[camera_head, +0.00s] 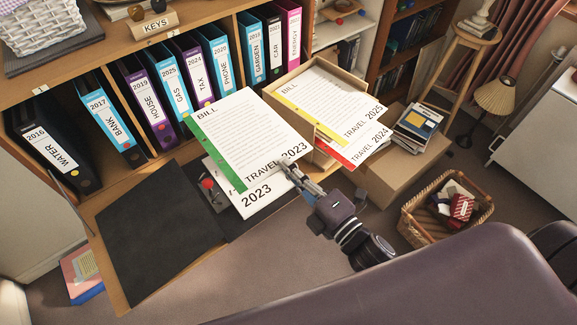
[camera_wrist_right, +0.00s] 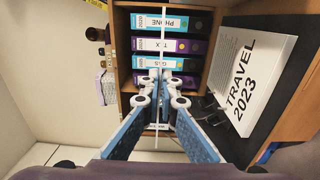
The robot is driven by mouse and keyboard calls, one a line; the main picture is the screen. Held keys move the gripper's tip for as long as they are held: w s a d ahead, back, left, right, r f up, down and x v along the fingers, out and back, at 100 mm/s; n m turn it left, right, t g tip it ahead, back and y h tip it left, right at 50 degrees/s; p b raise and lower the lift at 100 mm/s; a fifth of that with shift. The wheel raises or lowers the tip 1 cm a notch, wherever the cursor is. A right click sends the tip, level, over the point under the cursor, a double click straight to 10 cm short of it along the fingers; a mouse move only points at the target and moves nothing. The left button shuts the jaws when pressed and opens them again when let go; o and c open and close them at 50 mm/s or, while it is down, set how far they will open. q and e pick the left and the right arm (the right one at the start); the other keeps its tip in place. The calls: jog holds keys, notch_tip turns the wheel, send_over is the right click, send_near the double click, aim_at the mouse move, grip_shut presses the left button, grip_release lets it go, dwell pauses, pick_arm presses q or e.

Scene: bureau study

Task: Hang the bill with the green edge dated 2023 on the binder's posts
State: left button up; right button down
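The bill with the green edge (camera_head: 250,125), marked TRAVEL 2023, is in the air, its green strip along its left side. My right gripper (camera_head: 287,167) is shut on the bill's lower right corner. In the right wrist view the fingers (camera_wrist_right: 163,78) pinch the sheet, seen edge-on as a thin white line. The open binder (camera_head: 150,235) lies on the desk board, black cover to the left. A red knob (camera_head: 207,183) shows on its mechanism; the posts are not clearly visible. A sheet marked TRAVEL 2023 (camera_wrist_right: 252,75) lies on the binder, partly under the bill in the head view. My left gripper is out of view.
A wooden tray (camera_head: 352,90) holds a yellow-edged bill (camera_head: 320,100) dated 2025 and a red-edged one (camera_head: 338,152) dated 2024. Labelled binders (camera_head: 168,85) stand in the shelf behind. A wicker basket (camera_head: 410,228) stands on the floor at right.

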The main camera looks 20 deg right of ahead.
jog(key=w+f+b, duration=0.1)
jog(key=f, duration=0.1)
jog(key=b, duration=0.4)
send_over(288, 198)
jog(key=s, duration=0.2)
notch_tip(288, 198, down, 4)
jog(key=f+b, duration=0.6)
jog(key=f, duration=0.1)
jog(key=shift+w+a+f+b, duration=0.1)
jog(key=shift+w+a+b, duration=0.05)
jog(key=shift+a+b, duration=0.25)
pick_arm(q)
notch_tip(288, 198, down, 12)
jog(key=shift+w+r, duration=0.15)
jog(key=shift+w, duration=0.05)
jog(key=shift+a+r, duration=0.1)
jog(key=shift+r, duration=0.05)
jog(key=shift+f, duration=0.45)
pick_arm(e)
jog(key=shift+f, duration=0.8)
dwell(0.4)
jog(key=c, duration=2.5)
grip_release()
jog(key=shift+c, duration=0.2)
jog(key=shift+d, duration=0.1)
